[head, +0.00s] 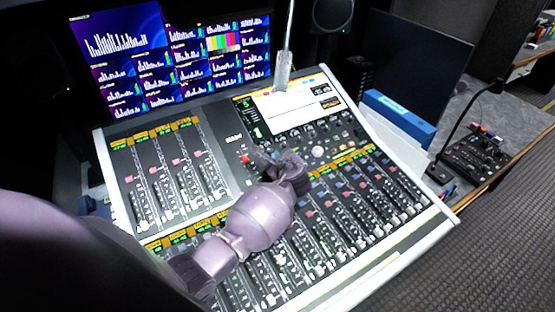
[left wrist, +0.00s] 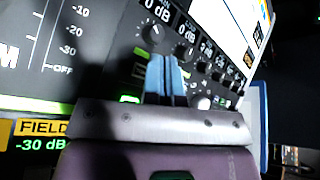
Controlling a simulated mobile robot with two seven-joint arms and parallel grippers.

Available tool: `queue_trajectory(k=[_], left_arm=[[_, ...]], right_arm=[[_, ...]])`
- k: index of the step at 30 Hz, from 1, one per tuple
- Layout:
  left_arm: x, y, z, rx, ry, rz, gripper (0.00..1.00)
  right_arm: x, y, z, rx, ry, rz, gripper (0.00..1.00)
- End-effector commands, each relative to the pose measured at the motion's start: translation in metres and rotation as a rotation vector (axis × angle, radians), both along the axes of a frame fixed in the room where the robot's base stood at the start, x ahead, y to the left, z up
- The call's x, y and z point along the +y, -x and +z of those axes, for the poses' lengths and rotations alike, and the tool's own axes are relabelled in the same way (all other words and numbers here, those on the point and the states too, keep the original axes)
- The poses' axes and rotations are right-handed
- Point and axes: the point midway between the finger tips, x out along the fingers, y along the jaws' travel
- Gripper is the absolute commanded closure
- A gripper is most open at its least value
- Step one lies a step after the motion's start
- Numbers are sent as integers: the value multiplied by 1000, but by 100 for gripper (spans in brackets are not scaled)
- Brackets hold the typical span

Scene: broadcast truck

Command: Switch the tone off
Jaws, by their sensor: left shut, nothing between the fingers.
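The mixing console (head: 103,150) fills the middle of the head view, with rows of faders and a knob section below its bright touch screen (head: 300,108). My left gripper (head: 280,160) is over the knob section, just below the screen. In the left wrist view its two bluish fingers (left wrist: 166,76) are together and empty, pointing at the panel beside a column of knobs (left wrist: 152,32). A green-lit key (left wrist: 130,99) shows left of the fingertips. I cannot tell which control is the tone switch, or whether the fingers touch the panel.
A monitor wall (head: 180,60) stands behind the console. A blue binder (head: 400,118) lies to the right, near a small panel with a gooseneck (head: 478,155). Faders surround my left forearm.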

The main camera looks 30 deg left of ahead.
Motion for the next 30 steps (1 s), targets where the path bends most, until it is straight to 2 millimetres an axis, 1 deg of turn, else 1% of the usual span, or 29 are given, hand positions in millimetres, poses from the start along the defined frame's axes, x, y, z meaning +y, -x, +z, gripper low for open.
queue_trajectory(k=[8,11,20,30], left_arm=[[0,0,0,0,0,0,100],[-1,1,3,0,0,0,100],[-9,5,25,0,1,0,100],[-17,10,44,0,1,-1,100]], right_arm=[[0,0,0,0,0,0,54],[0,0,2,0,0,0,54],[0,1,14,5,0,0,54],[0,1,12,3,0,1,54]])
